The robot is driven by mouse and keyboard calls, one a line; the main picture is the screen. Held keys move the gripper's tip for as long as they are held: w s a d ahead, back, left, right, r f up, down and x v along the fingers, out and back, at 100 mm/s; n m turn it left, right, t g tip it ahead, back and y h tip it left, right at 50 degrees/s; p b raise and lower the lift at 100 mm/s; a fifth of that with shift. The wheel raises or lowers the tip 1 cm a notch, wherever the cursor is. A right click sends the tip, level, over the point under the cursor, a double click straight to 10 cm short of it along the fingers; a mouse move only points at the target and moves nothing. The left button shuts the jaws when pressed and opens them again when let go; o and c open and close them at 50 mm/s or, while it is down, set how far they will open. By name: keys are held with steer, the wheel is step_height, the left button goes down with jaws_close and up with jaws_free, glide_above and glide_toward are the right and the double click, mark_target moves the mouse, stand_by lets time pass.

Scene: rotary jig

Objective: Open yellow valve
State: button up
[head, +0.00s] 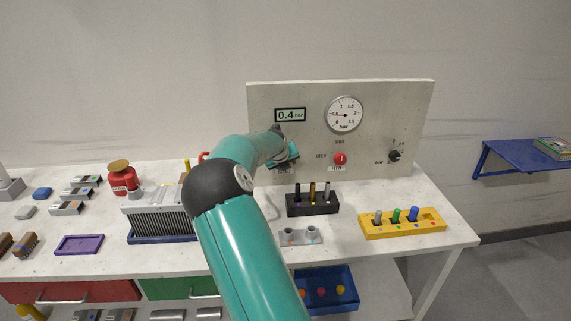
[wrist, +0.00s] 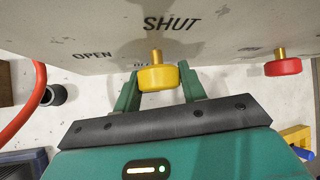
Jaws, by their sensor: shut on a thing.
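The yellow valve (wrist: 157,77) is a round yellow knob on a brass stem, set in the grey panel (wrist: 220,30). In the wrist view, SHUT is printed above it and OPEN to its left. My gripper (wrist: 158,82) has a finger on each side of the knob and is shut on it. In the head view my gripper (head: 285,158) is at the panel's lower left, and my arm hides the yellow valve. How far the knob is turned cannot be told. The panel display (head: 289,115) reads 0.4 bar.
A red valve (head: 340,159) is right of my gripper, also in the wrist view (wrist: 283,67). A black knob (head: 394,156) is further right. A round gauge (head: 344,114) is above. A black peg block (head: 313,204) and a yellow peg tray (head: 402,224) stand in front.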

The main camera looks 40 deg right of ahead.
steer(key=shift+n+h, duration=0.3)
steer(key=shift+h, duration=0.2)
steer(key=shift+g, duration=0.3)
steer(key=o, duration=1)
steer(key=v, duration=1.3)
steer(key=shift+s+a+r, duration=0.15)
steer(key=shift+a+r, duration=0.1)
steer(key=shift+a, duration=0.05)
